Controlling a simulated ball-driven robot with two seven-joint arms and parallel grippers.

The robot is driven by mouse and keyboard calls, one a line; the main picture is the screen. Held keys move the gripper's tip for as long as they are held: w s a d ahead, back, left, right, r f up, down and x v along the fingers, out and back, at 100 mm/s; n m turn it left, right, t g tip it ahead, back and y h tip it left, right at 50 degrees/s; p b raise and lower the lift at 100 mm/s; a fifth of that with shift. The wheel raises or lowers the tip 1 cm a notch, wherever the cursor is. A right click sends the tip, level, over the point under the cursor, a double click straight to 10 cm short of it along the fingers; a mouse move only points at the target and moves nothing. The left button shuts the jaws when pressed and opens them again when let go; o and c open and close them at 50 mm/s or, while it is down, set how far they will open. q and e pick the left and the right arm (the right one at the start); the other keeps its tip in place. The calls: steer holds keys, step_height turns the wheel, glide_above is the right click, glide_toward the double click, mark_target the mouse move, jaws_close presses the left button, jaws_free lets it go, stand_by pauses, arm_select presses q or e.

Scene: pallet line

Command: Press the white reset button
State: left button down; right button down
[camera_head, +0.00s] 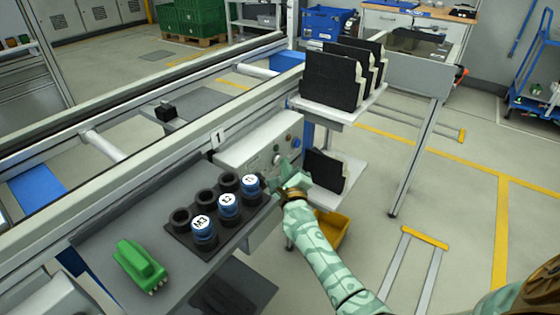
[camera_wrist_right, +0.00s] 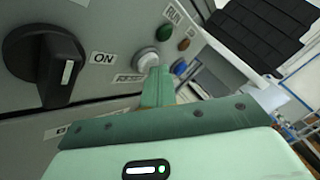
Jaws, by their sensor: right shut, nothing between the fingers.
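The white reset button (camera_wrist_right: 145,59) is a round pale cap on the grey control box, beside a label, in the right wrist view. My right gripper (camera_wrist_right: 157,78) is shut and empty; its green fingertips are at the lower right edge of the button. I cannot tell whether they touch it. In the head view the right gripper (camera_head: 282,165) is in front of the control box (camera_head: 245,146) and partly hides its face. My left gripper is not in view.
A large black rotary knob (camera_wrist_right: 56,68) marked ON is left of the button. A blue button (camera_wrist_right: 180,67) and a green one (camera_wrist_right: 167,31) are close by. A shelf with black panels (camera_head: 330,80) stands right of the box.

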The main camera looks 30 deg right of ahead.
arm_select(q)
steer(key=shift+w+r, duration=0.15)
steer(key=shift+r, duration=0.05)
arm_select(e)
steer(key=shift+s+d, duration=0.2)
steer(key=shift+s, duration=0.45)
arm_select(q)
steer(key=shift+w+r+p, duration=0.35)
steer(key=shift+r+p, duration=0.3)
steer(key=shift+p, duration=0.35)
arm_select(e)
steer(key=s, duration=0.1)
steer(key=s+d, duration=0.1)
steer(key=s, duration=0.1)
steer(key=s+d, duration=0.1)
steer(key=shift+s, duration=0.35)
